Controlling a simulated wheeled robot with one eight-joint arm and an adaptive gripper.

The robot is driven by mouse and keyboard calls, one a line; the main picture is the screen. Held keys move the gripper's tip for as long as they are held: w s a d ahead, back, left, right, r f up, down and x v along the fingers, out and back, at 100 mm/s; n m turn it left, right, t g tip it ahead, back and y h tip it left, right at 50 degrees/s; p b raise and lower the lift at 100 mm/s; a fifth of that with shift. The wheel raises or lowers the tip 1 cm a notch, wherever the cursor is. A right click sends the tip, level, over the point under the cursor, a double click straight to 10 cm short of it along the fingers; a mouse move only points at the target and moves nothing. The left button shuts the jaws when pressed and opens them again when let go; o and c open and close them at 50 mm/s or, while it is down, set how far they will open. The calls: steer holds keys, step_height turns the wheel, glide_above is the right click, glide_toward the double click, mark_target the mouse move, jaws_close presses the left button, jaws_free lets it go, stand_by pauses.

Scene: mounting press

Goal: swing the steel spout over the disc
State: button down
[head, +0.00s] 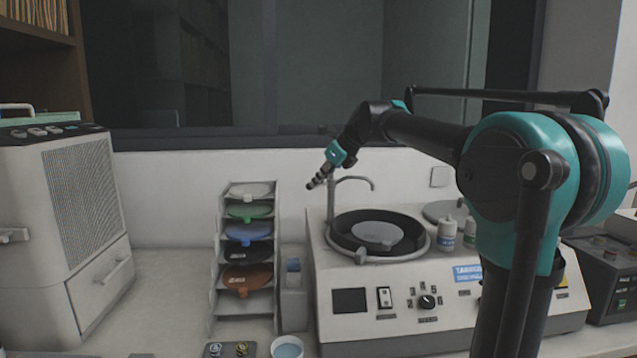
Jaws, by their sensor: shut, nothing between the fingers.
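The steel spout (352,180) is a thin bent tube on an upright at the back left of the grinding machine. Its arm points right and its tip curves down near the back rim of the bowl. The grey disc (368,229) lies inside the black round bowl (345,241); a small grey piece sits on its front part. My gripper (311,186) is shut and empty, just left of the spout's upright and above the machine's back left corner. It looks close to the upright, but I cannot tell whether they touch.
The machine body (335,329) has switches and a knob in front. White bottles (447,235) stand right of the bowl. A rack of coloured discs (215,270) stands to the left, and a blue cup (287,347) in front. The counter far left is clear beside a large white unit (60,210).

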steer(key=shift+w+a, duration=0.2)
steer(key=shift+a, duration=0.05)
steer(key=shift+w+a, duration=1)
steer(key=shift+w, duration=0.05)
stand_by(0.4)
